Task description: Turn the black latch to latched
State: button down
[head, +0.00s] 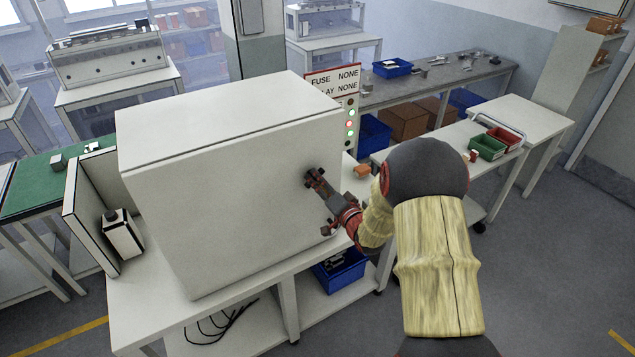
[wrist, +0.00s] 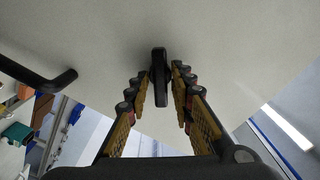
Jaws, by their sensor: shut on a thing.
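The black latch (wrist: 159,78) is a slim dark lever on the pale front face of a large white cabinet (head: 230,190). In the wrist view it points roughly up and down the picture, between my two fingers. My gripper (wrist: 160,82) is shut on the latch, one finger at each side. In the head view my gripper (head: 318,185) reaches the right part of the cabinet's front face, and its fingers hide most of the latch there.
A black bar handle (wrist: 38,78) stands out from the same face, left in the wrist view. A sign panel with lights (head: 343,100) stands behind the cabinet. A blue bin (head: 340,272) sits on the lower shelf. Open floor lies at the right.

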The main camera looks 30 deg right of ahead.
jog(key=shift+m+p, duration=0.4)
jog(key=shift+m, duration=3.3)
jog(key=c, duration=1.8)
grip_release()
jog(key=s, duration=1.2)
jog(key=shift+d, duration=0.2)
